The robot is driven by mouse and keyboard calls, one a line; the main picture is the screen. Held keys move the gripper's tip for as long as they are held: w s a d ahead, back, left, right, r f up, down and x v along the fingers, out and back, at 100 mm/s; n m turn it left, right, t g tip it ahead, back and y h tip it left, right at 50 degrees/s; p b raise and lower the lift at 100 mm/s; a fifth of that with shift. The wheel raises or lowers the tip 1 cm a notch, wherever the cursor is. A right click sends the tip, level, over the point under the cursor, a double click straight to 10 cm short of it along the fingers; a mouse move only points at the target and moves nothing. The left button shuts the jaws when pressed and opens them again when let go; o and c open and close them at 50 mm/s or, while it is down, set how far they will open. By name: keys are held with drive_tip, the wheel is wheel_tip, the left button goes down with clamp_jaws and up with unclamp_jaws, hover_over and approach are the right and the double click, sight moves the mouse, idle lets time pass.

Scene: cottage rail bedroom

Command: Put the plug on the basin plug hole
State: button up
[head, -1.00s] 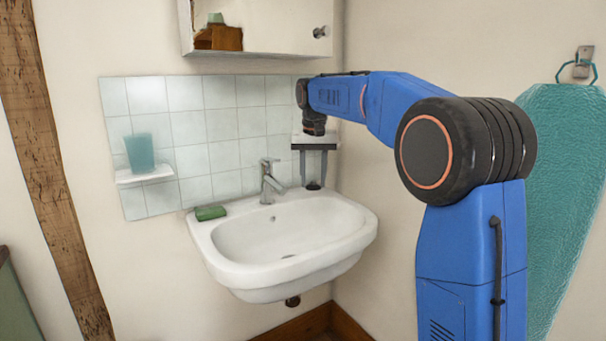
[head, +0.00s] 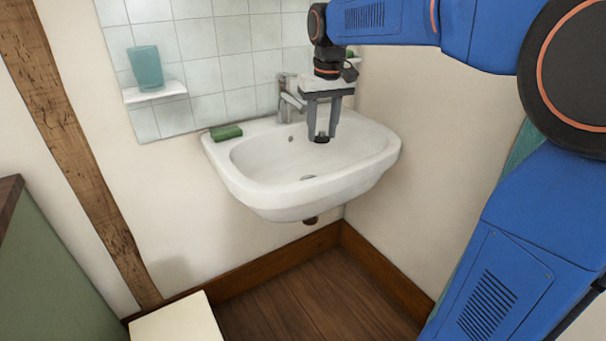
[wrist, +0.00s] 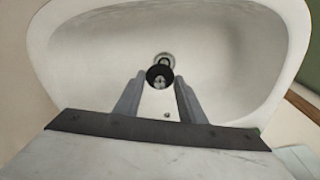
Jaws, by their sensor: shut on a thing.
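The plug (head: 321,139) is a small black disc with a metal top. My gripper (head: 321,135) is shut on it and holds it above the bowl of the white basin (head: 235,185), in front of the tap. In the wrist view the plug (wrist: 160,84) sits between the two grey fingertips. The plug hole (head: 308,177) is a metal ring in the bowl floor, lower and nearer the camera than the plug in the head view. In the wrist view the plug hole (wrist: 165,57) shows just beyond the plug, which partly covers it.
The chrome tap (head: 287,100) stands on the back rim, close to my gripper. A green soap bar (head: 226,132) lies on the left rim. A teal cup (head: 145,68) stands on a wall shelf. The front of the bowl is clear.

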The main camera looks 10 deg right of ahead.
drive_tip(key=f, duration=1.4)
drive_tip(key=shift+s+a, duration=0.1)
drive_tip(key=shift+a, duration=0.2)
drive_tip(key=shift+w+a+f, duration=0.1)
drive_tip(key=shift+w+a, duration=0.2)
drive_tip(key=shift+w, duration=0.65)
drive_tip(key=shift+w+a, duration=0.3)
drive_tip(key=shift+w, duration=0.6)
drive_tip(key=shift+f, duration=0.55)
drive_tip(key=shift+f, duration=0.1)
drive_tip(key=o, duration=1)
drive_tip(key=r, duration=0.4)
drive_tip(key=s+r, duration=0.1)
drive_tip(key=r, duration=0.7)
drive_tip(key=shift+s+d, duration=0.1)
drive_tip(key=shift+s, duration=0.05)
